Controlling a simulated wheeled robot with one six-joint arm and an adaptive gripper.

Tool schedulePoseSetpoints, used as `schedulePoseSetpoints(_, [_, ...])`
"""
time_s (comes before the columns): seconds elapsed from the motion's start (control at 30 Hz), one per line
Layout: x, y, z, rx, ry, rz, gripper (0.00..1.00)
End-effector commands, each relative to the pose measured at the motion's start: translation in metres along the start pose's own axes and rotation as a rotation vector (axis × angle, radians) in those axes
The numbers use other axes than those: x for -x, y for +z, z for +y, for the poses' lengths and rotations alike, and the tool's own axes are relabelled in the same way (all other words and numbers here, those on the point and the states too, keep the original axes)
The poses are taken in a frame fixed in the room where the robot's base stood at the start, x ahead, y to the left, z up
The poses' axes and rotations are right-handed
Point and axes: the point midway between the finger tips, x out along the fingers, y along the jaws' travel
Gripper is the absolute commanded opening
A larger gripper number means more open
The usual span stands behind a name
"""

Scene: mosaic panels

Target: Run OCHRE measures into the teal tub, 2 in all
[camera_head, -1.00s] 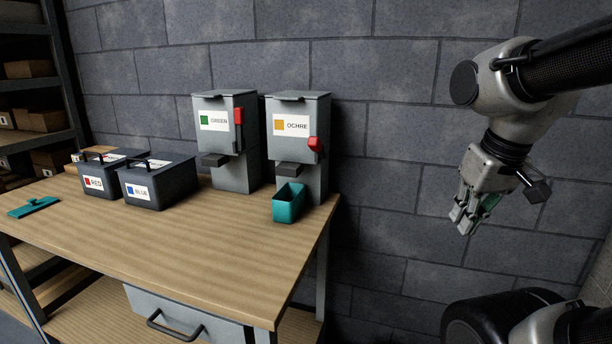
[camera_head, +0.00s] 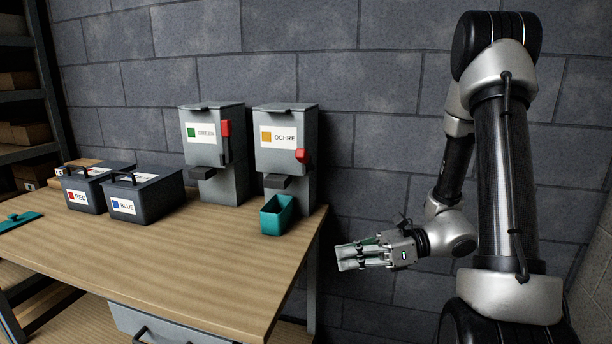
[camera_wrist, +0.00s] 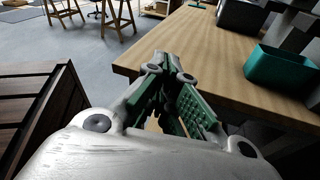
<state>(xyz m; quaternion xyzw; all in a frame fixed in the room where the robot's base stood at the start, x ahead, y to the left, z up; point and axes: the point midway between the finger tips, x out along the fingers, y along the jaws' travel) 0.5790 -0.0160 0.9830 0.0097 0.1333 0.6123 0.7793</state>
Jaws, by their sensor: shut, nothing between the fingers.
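The teal tub (camera_head: 278,218) stands on the table under the spout of the OCHRE dispenser (camera_head: 284,150); its inside is too small to make out. The dispenser has an orange-yellow label square and a red lever (camera_head: 302,156) on its right side. In the wrist view the teal tub (camera_wrist: 282,72) is at the right. My gripper (camera_head: 340,257) is shut and empty, off the table's right edge, to the right of and lower than the tub. Its fingers (camera_wrist: 178,75) also show in the wrist view, pointing toward the table edge.
The GREEN dispenser (camera_head: 212,150) stands left of OCHRE, with its own red lever. RED (camera_head: 88,190) and BLUE (camera_head: 145,195) lidded boxes are further left. A teal tool (camera_head: 18,220) lies at the far left. The front of the wooden table (camera_head: 180,265) is clear.

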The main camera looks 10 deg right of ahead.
Motion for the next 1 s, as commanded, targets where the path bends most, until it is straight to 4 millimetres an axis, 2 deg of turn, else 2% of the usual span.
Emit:
schedulePoseSetpoints(0.03, [-0.004, 0.008, -0.022, -0.09, -0.068, -0.089, 0.0])
schedulePoseSetpoints(0.1, [-0.007, 0.026, -0.051, -0.192, -0.152, -0.212, 0.0])
schedulePoseSetpoints(0.2, [-0.003, 0.057, -0.084, -0.274, -0.238, -0.363, 0.0])
schedulePoseSetpoints(0.3, [0.005, 0.081, -0.103, -0.336, -0.28, -0.481, 0.0])
schedulePoseSetpoints(0.4, [0.008, 0.091, -0.105, -0.39, -0.267, -0.537, 0.0])
schedulePoseSetpoints(0.8, [0.007, 0.091, -0.104, -0.412, -0.257, -0.538, 0.0])
schedulePoseSetpoints(1.0, [-0.008, 0.099, -0.109, -0.41, -0.254, -0.535, 0.0])
